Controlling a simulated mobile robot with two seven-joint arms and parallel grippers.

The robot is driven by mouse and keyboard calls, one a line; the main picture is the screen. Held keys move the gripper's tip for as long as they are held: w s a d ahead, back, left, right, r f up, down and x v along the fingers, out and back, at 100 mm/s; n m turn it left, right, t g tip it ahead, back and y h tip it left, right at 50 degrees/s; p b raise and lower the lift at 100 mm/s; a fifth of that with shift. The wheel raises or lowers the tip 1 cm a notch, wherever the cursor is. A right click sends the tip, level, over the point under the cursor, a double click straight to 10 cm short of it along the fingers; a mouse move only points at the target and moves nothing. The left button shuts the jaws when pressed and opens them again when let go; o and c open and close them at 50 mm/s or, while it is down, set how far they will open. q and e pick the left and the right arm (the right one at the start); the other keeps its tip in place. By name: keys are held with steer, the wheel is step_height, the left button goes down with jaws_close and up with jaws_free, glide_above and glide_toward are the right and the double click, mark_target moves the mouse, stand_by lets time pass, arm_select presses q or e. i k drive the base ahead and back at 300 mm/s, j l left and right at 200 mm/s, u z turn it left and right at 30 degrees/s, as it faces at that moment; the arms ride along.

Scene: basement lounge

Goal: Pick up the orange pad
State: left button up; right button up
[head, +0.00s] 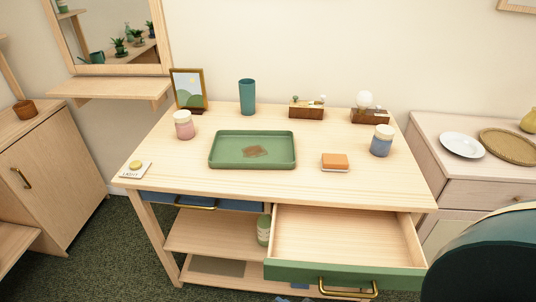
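The orange pad (335,161) is a small orange block lying on a thin pale base on the tabletop, right of centre and near the front edge. It stands apart from the green tray (224,150), which is to its left. Neither of my grippers shows in the head view.
An open drawer (345,240) with a green front juts out below the pad. A blue jar (382,141) stands right of the pad. A pink jar (184,125), a teal cup (247,97) and wooden boxes stand farther back. A dark teal rounded form (485,262) fills the lower right.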

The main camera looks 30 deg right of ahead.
mark_target(333, 162)
steer(key=i+j+u, duration=0.2)
steer(key=u, duration=0.2)
steer(key=i+j+u, duration=0.1)
steer(key=u, duration=0.35)
steer(key=i+u, duration=0.4)
steer(key=i+z, duration=0.15)
steer(key=z, duration=0.25)
steer(key=i+j+z, duration=0.1)
steer(key=z, duration=0.3)
steer(key=i+j+z, duration=0.15)
steer(key=z, duration=0.2)
steer(key=i+j+z, duration=0.1)
steer(key=z, duration=1.7)
steer(key=i+j, duration=0.05)
steer(key=j, duration=0.05)
